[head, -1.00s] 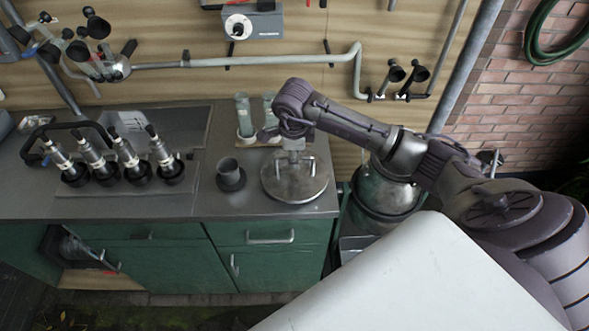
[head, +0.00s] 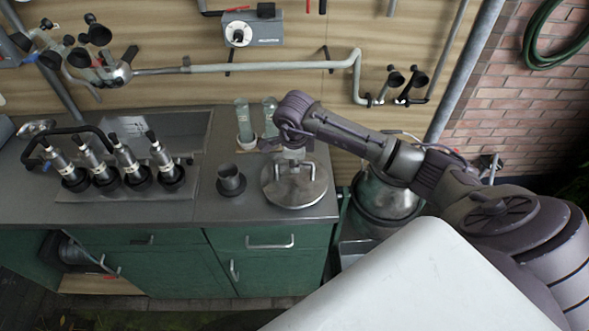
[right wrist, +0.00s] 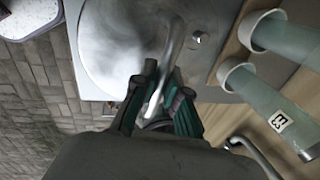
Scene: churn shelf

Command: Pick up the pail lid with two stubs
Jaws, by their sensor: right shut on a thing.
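The pail lid (head: 285,196) is a round, flat grey metal disc with a raised bent handle, at the right end of the steel counter. In the right wrist view the lid (right wrist: 110,45) fills the upper middle, and one small stub (right wrist: 196,38) shows beside the handle (right wrist: 172,50). I cannot make out a second stub clearly. My right gripper (right wrist: 164,82) is shut on the lid's handle, with its fingers on either side of the bar. In the head view my right gripper (head: 292,153) is above the lid, its fingertips mostly hidden. My left gripper is not in view.
A dark cup (head: 230,181) stands left of the lid. Two glass tubes (head: 243,120) in white holders stand behind it. A milking cluster (head: 120,165) fills the counter's left. A metal pail (head: 385,200) stands right of the counter (head: 200,208). Pipes run along the wall behind.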

